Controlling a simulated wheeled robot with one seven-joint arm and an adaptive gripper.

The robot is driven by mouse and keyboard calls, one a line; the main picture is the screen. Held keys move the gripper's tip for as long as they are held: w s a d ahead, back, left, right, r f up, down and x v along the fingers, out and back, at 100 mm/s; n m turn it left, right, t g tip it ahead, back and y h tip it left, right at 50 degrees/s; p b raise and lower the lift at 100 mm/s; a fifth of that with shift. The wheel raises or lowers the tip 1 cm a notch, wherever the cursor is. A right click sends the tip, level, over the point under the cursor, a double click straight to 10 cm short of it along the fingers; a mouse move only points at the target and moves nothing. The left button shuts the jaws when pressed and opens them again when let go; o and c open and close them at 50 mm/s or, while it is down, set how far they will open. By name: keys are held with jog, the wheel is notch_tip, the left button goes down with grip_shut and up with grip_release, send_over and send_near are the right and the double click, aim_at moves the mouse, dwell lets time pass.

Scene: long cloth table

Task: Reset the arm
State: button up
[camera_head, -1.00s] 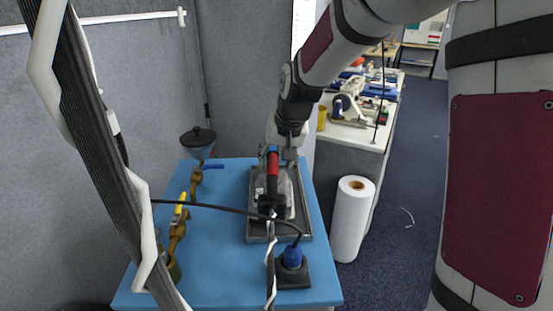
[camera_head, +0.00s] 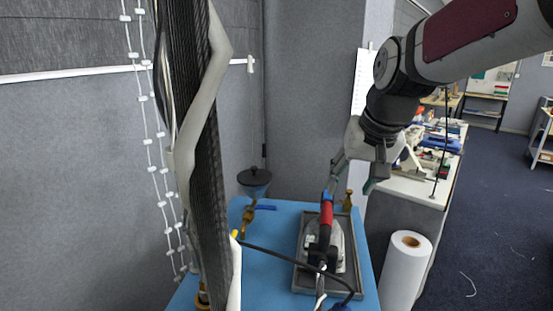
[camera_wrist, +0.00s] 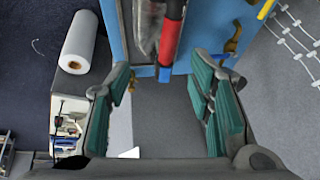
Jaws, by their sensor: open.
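My gripper (camera_head: 356,176) is open and empty. In the head view it hangs from my arm above the far right part of the blue table, with its fingers pointing down. In the wrist view its two green-padded fingers (camera_wrist: 164,100) stand wide apart with nothing held between them. An iron-like tool with a red and blue handle (camera_head: 326,214) stands on a grey metal tray (camera_head: 301,277), below and apart from my gripper. The red handle also shows ahead of the fingers in the wrist view (camera_wrist: 169,40).
The blue table (camera_head: 268,280) also bears brass valve fittings (camera_head: 248,219) and a dark funnel-like cup (camera_head: 254,178). A black cable (camera_head: 290,262) crosses it. A white roll (camera_head: 406,272) stands on the floor at right. Grey partitions stand behind; a cluttered bench (camera_head: 415,190) is at back right.

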jog(key=s+f+n, duration=0.2)
jog(key=s, duration=1.9)
jog(key=shift+a+n+t+h, duration=0.15)
jog(key=shift+n+t+h, duration=0.15)
jog(key=shift+s, duration=0.1)
